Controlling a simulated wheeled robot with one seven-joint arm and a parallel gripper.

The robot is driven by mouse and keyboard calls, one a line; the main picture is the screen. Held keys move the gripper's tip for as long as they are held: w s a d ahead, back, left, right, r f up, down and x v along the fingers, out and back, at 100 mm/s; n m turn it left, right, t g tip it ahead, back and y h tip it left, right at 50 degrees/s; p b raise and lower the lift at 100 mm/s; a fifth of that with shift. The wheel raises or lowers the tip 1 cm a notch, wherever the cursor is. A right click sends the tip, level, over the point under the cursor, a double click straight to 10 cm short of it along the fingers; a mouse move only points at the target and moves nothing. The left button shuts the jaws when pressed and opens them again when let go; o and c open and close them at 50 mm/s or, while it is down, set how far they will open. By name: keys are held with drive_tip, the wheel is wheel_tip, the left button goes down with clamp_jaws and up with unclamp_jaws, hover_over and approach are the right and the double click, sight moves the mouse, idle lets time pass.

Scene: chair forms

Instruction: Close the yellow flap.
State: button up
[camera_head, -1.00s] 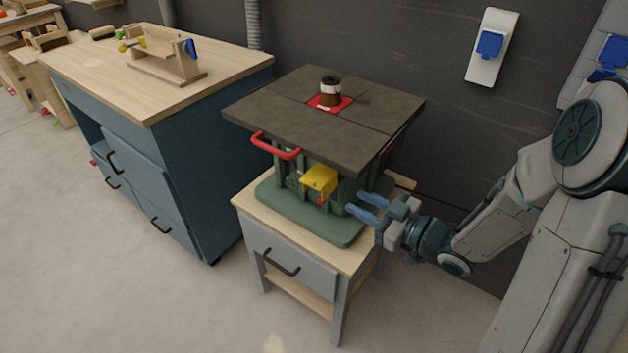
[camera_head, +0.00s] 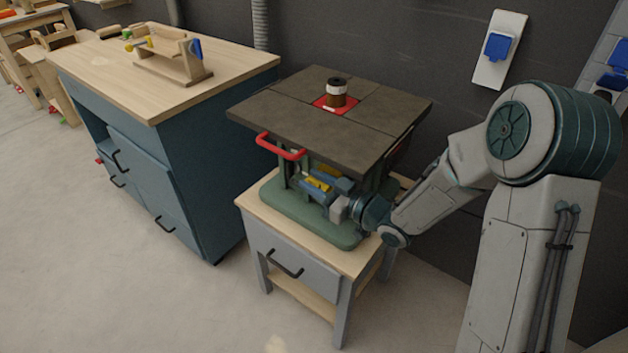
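The yellow flap (camera_head: 317,184) is on the front of the green machine under the dark table top. Only parts of it show, between and beside the blue fingers of my gripper (camera_head: 316,185). My gripper reaches in from the right, under the table top's edge, with its fingers at the flap. The fingers look spread, one above and one below the yellow strip. Whether they touch the flap, and the flap's exact angle, cannot be made out. The green machine base (camera_head: 300,220) stands on a small wooden-topped cabinet (camera_head: 262,225).
The dark table top (camera_head: 290,110) overhangs the flap, with a red handle (camera_head: 280,147) at its front left. A brown and white cylinder (camera_head: 336,92) stands on top. A blue workbench (camera_head: 200,150) is to the left. A dark wall is behind.

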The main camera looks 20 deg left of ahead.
drive_tip(key=shift+w+a, duration=0.1)
drive_tip(key=shift+a, duration=0.15)
clamp_jaws()
drive_tip(key=shift+f, duration=0.1)
